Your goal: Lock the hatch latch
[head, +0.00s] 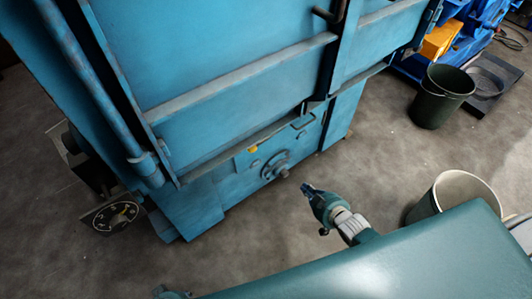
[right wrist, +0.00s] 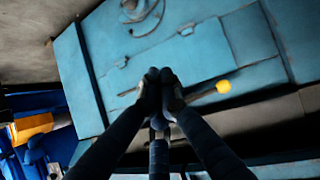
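The blue hatch (head: 235,85) stands in the upper middle of the head view, looking closed. A lever with a yellow knob (head: 252,149) is at its lower edge; I take it as the latch, and cannot tell if it is locked. In the right wrist view, the yellow knob (right wrist: 223,86) is right of the fingertips, and the lever runs behind them. My right gripper (head: 307,188) has its fingers together, pointing at the machine and appearing apart from it. Its fingertips (right wrist: 160,80) hold nothing I can see. My left gripper's fingers are out of view.
A round fitting (head: 275,166) sits on the machine's lower panel. A dark handle (head: 330,14) is higher up. A round gauge (head: 115,216) is at the left. A dark green bucket (head: 440,97) and a pale-rimmed bin (head: 462,190) stand at the right. Floor (head: 365,160) between is clear.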

